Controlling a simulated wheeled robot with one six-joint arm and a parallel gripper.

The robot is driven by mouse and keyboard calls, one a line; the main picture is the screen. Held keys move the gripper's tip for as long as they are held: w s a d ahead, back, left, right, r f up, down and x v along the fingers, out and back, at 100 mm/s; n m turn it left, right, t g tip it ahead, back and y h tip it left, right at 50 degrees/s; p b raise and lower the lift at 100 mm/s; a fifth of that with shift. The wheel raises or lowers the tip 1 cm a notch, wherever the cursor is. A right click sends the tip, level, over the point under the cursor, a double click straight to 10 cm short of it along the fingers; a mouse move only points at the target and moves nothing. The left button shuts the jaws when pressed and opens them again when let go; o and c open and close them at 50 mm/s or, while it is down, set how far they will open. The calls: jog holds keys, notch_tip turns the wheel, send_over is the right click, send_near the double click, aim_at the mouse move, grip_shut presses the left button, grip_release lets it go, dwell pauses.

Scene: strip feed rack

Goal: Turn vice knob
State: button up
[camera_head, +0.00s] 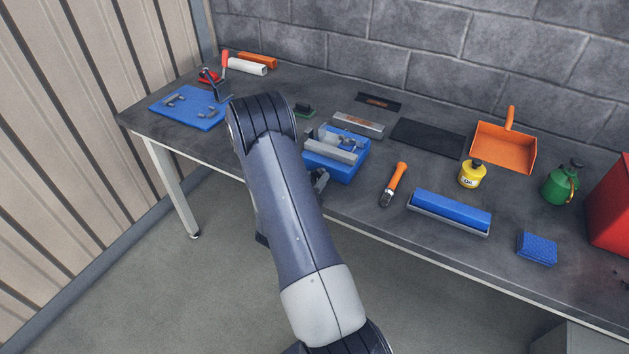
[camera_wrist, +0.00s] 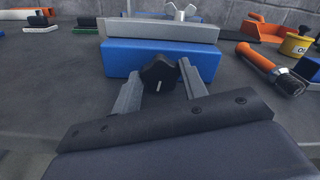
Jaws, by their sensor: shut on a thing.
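The vice knob (camera_wrist: 158,76) is black and lobed, with a white mark on its face that stands near upright. It sits at the front of the vice, low in front of the blue base (camera_wrist: 209,64). The grey vice jaw (camera_wrist: 160,36) runs across the top. My gripper (camera_wrist: 160,84) is shut on the knob, one finger at each side of it. In the head view the vice's blue base (camera_head: 337,168) stands near the bench's front edge, and my gripper (camera_head: 320,178) is mostly hidden by my arm there.
An orange-handled tool (camera_head: 394,184) and a blue-topped bar (camera_head: 449,211) lie right of the vice. A yellow oil can (camera_head: 472,174) and an orange dustpan (camera_head: 504,146) stand farther right. A blue mat (camera_head: 190,107) with small parts lies at the left.

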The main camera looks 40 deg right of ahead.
dwell(0.3)
jog(key=o, duration=0.7)
jog(key=b+v, duration=0.2)
jog(key=v, duration=0.8)
jog(key=shift+s+a, duration=0.2)
jog(key=shift+a, duration=0.15)
jog(key=p+x, duration=0.2)
jog(key=x, duration=0.8)
jog(key=shift+w+d, duration=0.15)
jog(key=shift+d, duration=0.25)
